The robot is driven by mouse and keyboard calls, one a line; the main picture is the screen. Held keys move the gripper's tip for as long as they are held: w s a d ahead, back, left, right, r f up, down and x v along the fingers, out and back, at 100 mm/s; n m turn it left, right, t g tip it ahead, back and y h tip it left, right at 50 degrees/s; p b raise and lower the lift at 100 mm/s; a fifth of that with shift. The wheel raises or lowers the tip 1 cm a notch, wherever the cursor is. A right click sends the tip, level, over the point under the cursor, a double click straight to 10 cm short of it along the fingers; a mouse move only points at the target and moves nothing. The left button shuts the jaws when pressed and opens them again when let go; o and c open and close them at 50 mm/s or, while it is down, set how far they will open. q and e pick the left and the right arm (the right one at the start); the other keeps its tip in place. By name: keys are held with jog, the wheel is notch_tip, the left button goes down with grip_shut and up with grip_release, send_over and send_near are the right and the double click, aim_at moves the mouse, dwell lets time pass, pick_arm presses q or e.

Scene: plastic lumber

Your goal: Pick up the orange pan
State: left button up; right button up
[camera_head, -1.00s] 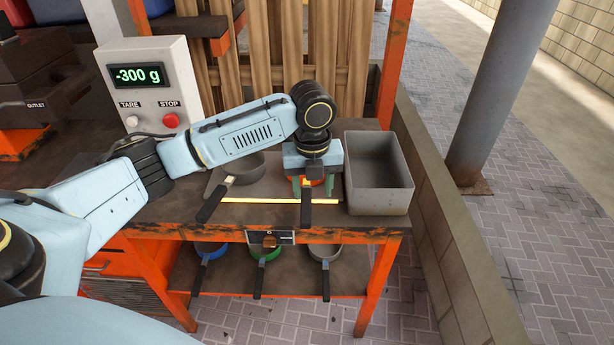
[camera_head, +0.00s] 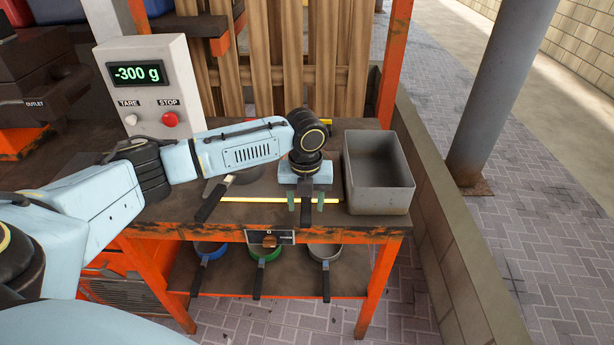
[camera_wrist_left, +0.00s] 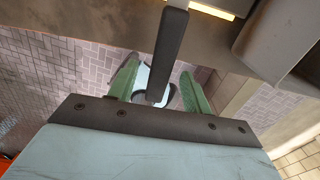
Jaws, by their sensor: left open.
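My left gripper (camera_head: 306,203) is open and points down over the front of the workbench, its green fingers spread. A black pan handle (camera_head: 306,214) shows between the fingers and sticks out over the bench's front edge. The orange pan's body is hidden behind my wrist in the head view. In the left wrist view the same black handle (camera_wrist_left: 172,48) lies between the two open fingers (camera_wrist_left: 160,70), with a gap on each side. My right gripper is not in view.
A grey bin (camera_head: 380,200) stands close to the right of the gripper. A second pan with a black handle (camera_head: 208,203) is to the left. A yellow strip (camera_head: 255,200) lies along the bench. Blue, green and grey pans sit on the shelf below.

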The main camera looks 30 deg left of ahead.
aim_at(306, 207)
pick_arm(q)
jog(key=shift+f, duration=1.55)
jog(key=shift+c, duration=0.4)
jog(key=shift+r, duration=0.1)
grip_shut()
